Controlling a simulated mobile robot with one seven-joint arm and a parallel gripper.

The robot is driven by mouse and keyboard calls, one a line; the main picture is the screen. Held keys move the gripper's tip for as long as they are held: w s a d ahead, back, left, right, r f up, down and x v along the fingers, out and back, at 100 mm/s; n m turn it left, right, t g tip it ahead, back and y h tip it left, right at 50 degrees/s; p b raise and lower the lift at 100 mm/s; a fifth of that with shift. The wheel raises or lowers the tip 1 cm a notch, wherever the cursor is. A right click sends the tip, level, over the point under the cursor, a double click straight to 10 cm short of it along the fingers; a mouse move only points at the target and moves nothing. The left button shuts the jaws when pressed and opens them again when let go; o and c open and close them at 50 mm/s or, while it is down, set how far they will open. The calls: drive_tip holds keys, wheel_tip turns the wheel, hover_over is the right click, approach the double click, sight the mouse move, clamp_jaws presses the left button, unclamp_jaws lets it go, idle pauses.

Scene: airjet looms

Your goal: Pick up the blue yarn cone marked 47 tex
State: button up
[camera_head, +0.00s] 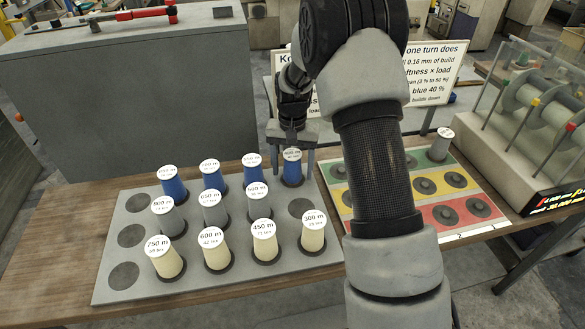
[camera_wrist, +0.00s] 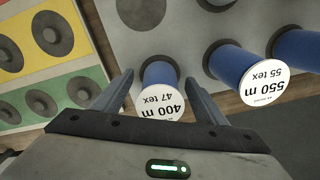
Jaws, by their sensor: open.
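The blue yarn cone marked 47 tex (camera_wrist: 158,88) stands upright in its place on the grey board, with a white top label reading 400 m. In the head view the same cone (camera_head: 292,170) is at the board's back right corner, partly hidden by my gripper. My gripper (camera_head: 291,165) is pointing down over it, jaws open. In the wrist view the open fingers (camera_wrist: 158,92) stand on either side of the cone, with a gap to each side. I cannot tell how far down along the cone the fingertips reach.
Another blue cone marked 55 tex (camera_wrist: 240,70) stands close beside it. The grey board (camera_head: 150,270) holds several blue, grey and cream cones and some empty round spots. A coloured board (camera_head: 410,190) with dark discs lies to the right, near a glass-sided machine (camera_head: 530,110).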

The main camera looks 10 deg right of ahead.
drive_tip(key=c, duration=1.2)
drive_tip(key=shift+r, duration=0.1)
